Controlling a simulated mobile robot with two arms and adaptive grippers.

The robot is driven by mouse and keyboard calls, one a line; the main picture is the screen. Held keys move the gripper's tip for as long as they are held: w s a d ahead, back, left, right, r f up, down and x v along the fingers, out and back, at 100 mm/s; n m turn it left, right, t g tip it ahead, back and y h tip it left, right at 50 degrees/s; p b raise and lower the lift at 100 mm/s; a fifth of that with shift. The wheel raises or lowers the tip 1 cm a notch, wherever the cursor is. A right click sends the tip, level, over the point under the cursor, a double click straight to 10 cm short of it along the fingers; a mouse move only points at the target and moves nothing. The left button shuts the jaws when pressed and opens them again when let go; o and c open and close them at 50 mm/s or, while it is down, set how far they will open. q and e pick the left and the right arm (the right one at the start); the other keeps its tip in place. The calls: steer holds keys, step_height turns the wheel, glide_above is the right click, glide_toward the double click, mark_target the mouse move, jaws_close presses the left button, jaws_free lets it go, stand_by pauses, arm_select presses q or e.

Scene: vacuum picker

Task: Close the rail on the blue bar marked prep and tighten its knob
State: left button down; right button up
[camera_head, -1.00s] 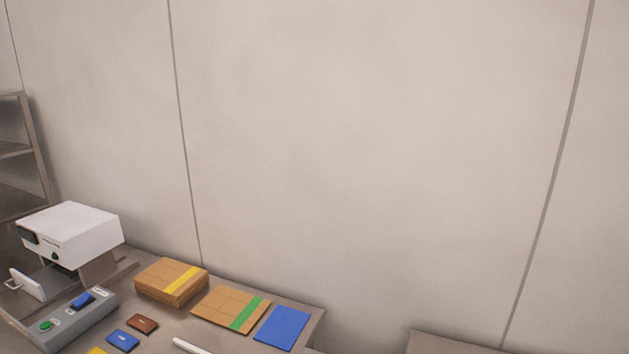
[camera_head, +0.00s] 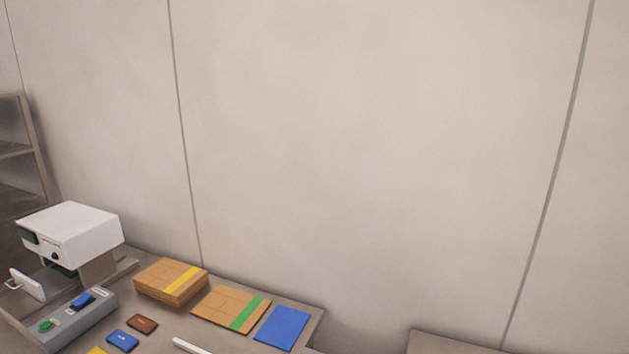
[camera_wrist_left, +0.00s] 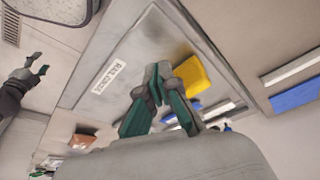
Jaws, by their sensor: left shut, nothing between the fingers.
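In the left wrist view a blue strip (camera_wrist_left: 296,96) lies at the right edge, next to a white strip (camera_wrist_left: 292,66). I cannot read any mark on it, nor tell whether it is the prep bar. No rail or knob can be made out. My left gripper (camera_wrist_left: 157,80) is shut and empty, in front of a grey panel with a white label. My right gripper (camera_wrist_left: 41,64) shows at the left of that view, with its fingers apart. No gripper shows in the head view.
In the head view a white machine (camera_head: 70,234) and a grey control box (camera_head: 72,322) stand at the left of the table. Cardboard stacks (camera_head: 170,281), a blue sheet (camera_head: 283,327) and small blue and brown pieces lie beside them. A yellow block (camera_wrist_left: 192,77) is behind my left gripper.

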arm_select(q)
steer(key=shift+w+d, duration=0.25)
steer(key=shift+w, duration=0.4)
steer(key=shift+w+d, duration=0.25)
steer(key=shift+w, duration=0.35)
steer(key=shift+w+d, duration=0.25)
steer(key=shift+w, duration=0.4)
arm_select(e)
steer(key=shift+f, duration=0.25)
arm_select(q)
steer(key=shift+w+d+b, duration=0.3)
steer(key=shift+w, duration=0.4)
steer(key=shift+w+d+b, duration=0.3)
steer(key=shift+w, duration=0.4)
steer(key=shift+w+d+b, duration=0.3)
steer(key=shift+w, duration=0.4)
arm_select(e)
steer(key=shift+f, duration=0.65)
arm_select(q)
steer(key=shift+r, duration=0.1)
arm_select(e)
steer(key=shift+o, duration=1)
